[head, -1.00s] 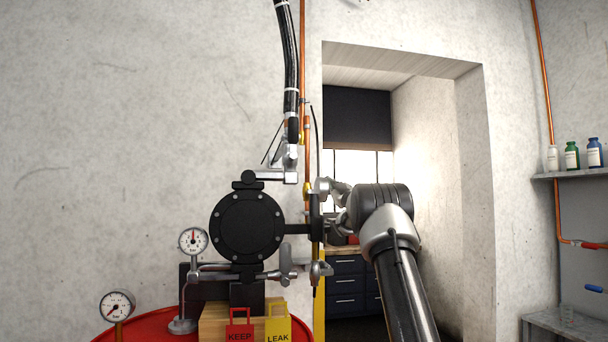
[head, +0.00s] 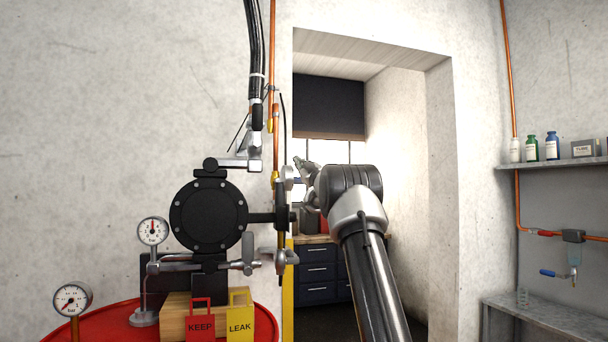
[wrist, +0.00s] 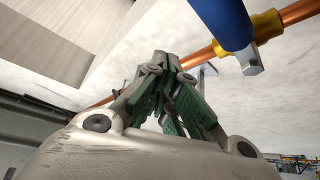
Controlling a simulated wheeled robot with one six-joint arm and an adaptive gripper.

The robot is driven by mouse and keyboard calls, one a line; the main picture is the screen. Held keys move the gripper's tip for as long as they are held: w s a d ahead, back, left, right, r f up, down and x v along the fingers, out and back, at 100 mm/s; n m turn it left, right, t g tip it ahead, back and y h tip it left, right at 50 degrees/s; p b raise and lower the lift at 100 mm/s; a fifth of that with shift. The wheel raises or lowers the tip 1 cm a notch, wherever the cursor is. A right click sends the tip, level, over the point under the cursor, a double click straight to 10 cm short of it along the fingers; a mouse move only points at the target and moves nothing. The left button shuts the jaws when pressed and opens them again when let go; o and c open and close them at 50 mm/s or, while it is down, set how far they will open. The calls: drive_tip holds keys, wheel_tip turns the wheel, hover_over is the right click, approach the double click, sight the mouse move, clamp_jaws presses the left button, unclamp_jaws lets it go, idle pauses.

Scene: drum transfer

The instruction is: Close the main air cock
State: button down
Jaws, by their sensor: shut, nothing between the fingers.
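The main air cock appears to be the brass fitting (head: 274,179) on the vertical copper pipe beside the pump. In the wrist view its brass body (wrist: 266,25) and blue lever (wrist: 222,20) show at the upper right. The lever appears to lie across the pipe there, with a bare metal end. My gripper (head: 303,168) is right of the pipe in the head view. In the wrist view the green-padded fingers (wrist: 170,72) are drawn together and empty, left of the lever and apart from it. The far end of the lever is cut off by the frame.
A black round pump (head: 208,214) with gauges stands left, with red KEEP (head: 201,322) and yellow LEAK (head: 240,318) tags below. A hose (head: 255,60) hangs above. A doorway opens behind my arm. Another blue-handled tap (head: 560,274) is on the right wall.

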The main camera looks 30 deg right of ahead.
drive_tip(key=s+a+f, duration=0.2)
drive_tip(key=s+f, duration=0.3)
drive_tip(key=s, duration=0.3)
drive_tip(key=shift+s+a, duration=0.2)
drive_tip(key=shift+a, duration=0.05)
drive_tip(key=d+f+m+g+h, duration=0.4)
drive_tip(key=d+f+g, duration=0.1)
drive_tip(key=f, duration=0.8)
drive_tip(key=s+f+m+g, duration=0.3)
drive_tip(key=s+f+g, duration=0.4)
drive_tip(key=f, duration=0.4)
drive_tip(key=s+a+f+m+g+y, duration=0.1)
drive_tip(key=s+a+f+g, duration=0.15)
drive_tip(key=s+a, duration=0.4)
drive_tip(key=s+a+f+g, duration=0.2)
drive_tip(key=s+a+f, duration=0.1)
drive_tip(key=s, duration=0.6)
drive_tip(key=s+a+f+m+g+y, duration=0.1)
drive_tip(key=s+a+f+g, duration=0.15)
drive_tip(key=s+a, duration=0.4)
drive_tip(key=s+a+n+y, duration=0.1)
drive_tip(key=s+a, duration=0.4)
drive_tip(key=s, duration=0.5)
drive_tip(key=s+a+n+y, duration=0.1)
drive_tip(key=s+a, duration=0.5)
drive_tip(key=s, duration=0.4)
drive_tip(key=shift+s+a+r, duration=0.2)
drive_tip(key=shift+s+a, duration=0.05)
drive_tip(key=shift+a, duration=0.05)
